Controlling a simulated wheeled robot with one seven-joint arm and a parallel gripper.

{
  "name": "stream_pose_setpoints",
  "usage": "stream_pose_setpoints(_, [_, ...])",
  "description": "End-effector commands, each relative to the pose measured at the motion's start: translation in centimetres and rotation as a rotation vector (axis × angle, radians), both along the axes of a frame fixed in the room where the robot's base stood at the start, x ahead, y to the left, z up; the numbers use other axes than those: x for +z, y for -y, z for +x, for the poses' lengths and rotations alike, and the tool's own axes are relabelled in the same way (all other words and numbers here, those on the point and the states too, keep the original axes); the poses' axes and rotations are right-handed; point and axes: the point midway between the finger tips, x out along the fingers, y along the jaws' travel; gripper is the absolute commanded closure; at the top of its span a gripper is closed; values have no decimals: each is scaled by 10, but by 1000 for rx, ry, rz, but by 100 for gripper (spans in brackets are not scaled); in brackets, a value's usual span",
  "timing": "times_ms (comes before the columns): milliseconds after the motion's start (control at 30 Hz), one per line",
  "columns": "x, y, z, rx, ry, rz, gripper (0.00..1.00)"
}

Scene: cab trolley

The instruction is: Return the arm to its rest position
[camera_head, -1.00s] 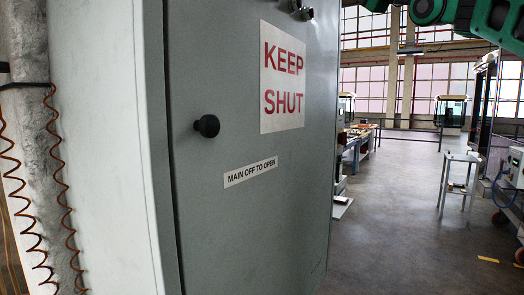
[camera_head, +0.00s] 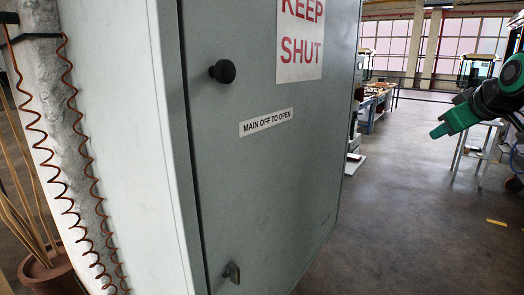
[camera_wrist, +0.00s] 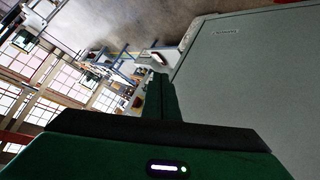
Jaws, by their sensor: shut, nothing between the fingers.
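My gripper (camera_head: 437,131) is at the right of the head view, green with a dark wrist, pointing left toward the cabinet and held in the air. It is shut, with nothing between its fingers. In the wrist view the shut fingers (camera_wrist: 160,85) point up from the green gripper body. Open space shows between the gripper and the cabinet in the head view. The rest of my arm runs out of the right edge.
A grey cabinet (camera_head: 265,185) with a black knob (camera_head: 223,71) and a lower handle (camera_head: 232,272) fills the middle; its door looks closed. A potted plant (camera_head: 52,272) stands at lower left. A workbench (camera_head: 374,105) and a small stand (camera_head: 474,150) are behind.

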Motion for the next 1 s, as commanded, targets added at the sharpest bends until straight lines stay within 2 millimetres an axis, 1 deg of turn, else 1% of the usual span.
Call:
stream_pose_setpoints(33, [-27, 2, -20, -47, -65, 50, 100])
stream_pose_setpoints(67, [-43, 3, -32, -77, -105, 82, 100])
stream_pose_setpoints(100, [-63, 4, -49, -120, -157, 122, 100])
stream_pose_setpoints(167, [-93, 5, -75, -186, -233, 181, 100])
stream_pose_setpoints(200, [-111, 4, -93, -231, -284, 219, 100])
stream_pose_setpoints(267, [-138, 3, -122, -302, -361, 274, 100])
stream_pose_setpoints(300, [-156, 1, -142, -351, -412, 309, 100])
stream_pose_setpoints(367, [-180, -3, -172, -427, -486, 358, 100])
stream_pose_setpoints(400, [-195, -6, -193, -480, -535, 390, 100])
stream_pose_setpoints(467, [-215, -12, -223, -555, -605, 432, 100])
stream_pose_setpoints(500, [-226, -16, -242, -602, -647, 458, 100])
stream_pose_setpoints(600, [-248, -25, -282, -708, -737, 506, 100])
stream_pose_setpoints(700, [-261, -32, -309, -782, -797, 535, 100])
stream_pose_setpoints(800, [-268, -37, -324, -822, -827, 550, 100])
stream_pose_setpoints(900, [-269, -38, -328, -834, -836, 553, 100])
stream_pose_setpoints(1000, [-269, -37, -327, -833, -835, 553, 100])
